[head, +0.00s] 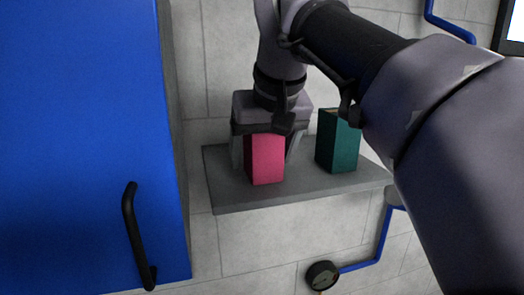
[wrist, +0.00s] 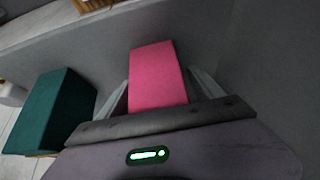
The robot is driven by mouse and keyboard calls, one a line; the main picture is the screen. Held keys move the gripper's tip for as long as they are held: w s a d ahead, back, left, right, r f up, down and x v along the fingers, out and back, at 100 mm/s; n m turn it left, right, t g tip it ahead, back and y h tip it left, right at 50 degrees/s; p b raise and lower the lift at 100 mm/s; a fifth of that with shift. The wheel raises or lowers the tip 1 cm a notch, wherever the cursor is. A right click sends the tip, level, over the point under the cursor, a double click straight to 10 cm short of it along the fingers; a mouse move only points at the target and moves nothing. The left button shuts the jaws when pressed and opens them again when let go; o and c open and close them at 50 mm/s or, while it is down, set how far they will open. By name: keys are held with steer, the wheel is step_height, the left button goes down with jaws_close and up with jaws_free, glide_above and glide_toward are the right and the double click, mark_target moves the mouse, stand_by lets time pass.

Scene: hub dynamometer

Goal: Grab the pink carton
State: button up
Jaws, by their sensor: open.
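The pink carton (head: 266,160) stands upright on a grey wall shelf (head: 300,190). It also shows in the wrist view (wrist: 156,75), in the middle. My gripper (head: 265,157) points down over the carton. Its jaws are open, with one finger on each side of the carton. In the wrist view my gripper (wrist: 161,90) also has a finger on either side, with a gap at least on the right. The carton's upper end is partly hidden by the gripper body in the head view.
A dark green carton (head: 338,142) stands on the same shelf, right of the gripper; in the wrist view it is at left (wrist: 55,110). A blue cabinet (head: 80,130) with a black handle (head: 138,236) is at left. A gauge (head: 322,275) and blue pipe (head: 380,245) are below the shelf.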

steer(key=shift+s+r, duration=0.1)
steer(key=shift+s, duration=0.1)
steer(key=c, duration=1.6)
steer(key=shift+w+r, duration=0.1)
steer(key=shift+r, duration=0.05)
